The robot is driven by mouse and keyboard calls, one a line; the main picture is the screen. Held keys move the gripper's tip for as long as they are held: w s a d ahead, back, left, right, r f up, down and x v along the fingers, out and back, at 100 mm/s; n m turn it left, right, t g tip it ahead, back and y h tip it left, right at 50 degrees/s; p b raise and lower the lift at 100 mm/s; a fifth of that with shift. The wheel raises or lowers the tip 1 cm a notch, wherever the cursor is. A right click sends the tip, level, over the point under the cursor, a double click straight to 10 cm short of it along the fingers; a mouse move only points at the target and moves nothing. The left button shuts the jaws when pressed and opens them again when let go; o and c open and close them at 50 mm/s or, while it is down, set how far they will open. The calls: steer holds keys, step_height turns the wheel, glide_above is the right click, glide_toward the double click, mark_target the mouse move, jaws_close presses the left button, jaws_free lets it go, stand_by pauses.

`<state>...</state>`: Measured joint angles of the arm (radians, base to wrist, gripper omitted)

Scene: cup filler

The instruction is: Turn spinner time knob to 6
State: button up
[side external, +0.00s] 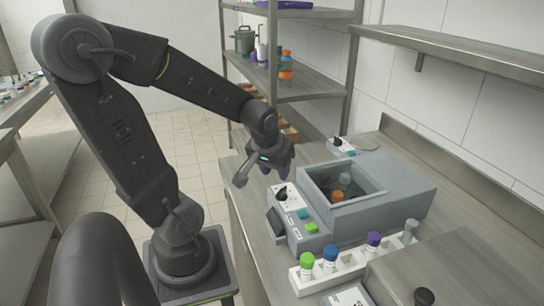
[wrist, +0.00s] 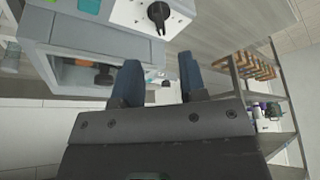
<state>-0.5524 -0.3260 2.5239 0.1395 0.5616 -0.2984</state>
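The spinner (side external: 385,190) is a grey box with a windowed top on the bench. On its front panel is a black knob (side external: 281,193) on a white plate, with teal and green buttons beside it. A second black knob (side external: 337,141) sits on a small panel at the far side. Which of them is the time knob I cannot tell, and the dial marks are too small to read. My gripper (side external: 275,171) is above and beside the front panel. In the wrist view my gripper (wrist: 160,63) has its two blue fingers apart and empty, and a black knob (wrist: 158,14) shows beyond the fingertips.
A white rack (side external: 300,280) with several coloured-capped tubes stands in front of the spinner. Another grey machine (side external: 440,270) is at the lower right. A shelf unit (side external: 300,80) with bottles stands behind. The space around my gripper looks clear.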

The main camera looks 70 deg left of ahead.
mark_target(282, 189)
steer(key=v, duration=0.5)
steer(key=shift+o, duration=1.4)
steer(key=shift+w+n, duration=0.1)
steer(key=shift+n, duration=0.2)
steer(key=shift+o, duration=0.6)
steer(key=shift+w+a+r+n, duration=0.1)
steer(key=shift+w+a+n, duration=0.1)
steer(key=shift+n, duration=0.4)
steer(key=shift+o, duration=1.4)
steer(key=n, duration=0.3)
steer(key=w+a+n+g+h, duration=0.1)
steer(key=n, duration=0.3)
steer(key=w+a+n+g+h, duration=0.1)
steer(key=n, duration=0.2)
steer(key=shift+w+a+r, duration=0.15)
steer(key=shift+w+r, duration=0.05)
steer(key=shift+r, duration=0.1)
steer(key=f+n, duration=0.2)
steer(key=f, duration=0.2)
steer(key=f+n, duration=0.2)
steer(key=f, duration=0.3)
steer(key=w+a+f+n+g+h, duration=0.1)
steer(key=f+n, duration=0.1)
steer(key=f, duration=0.2)
steer(key=shift+w+f, duration=0.1)
steer(key=shift+f, duration=0.25)
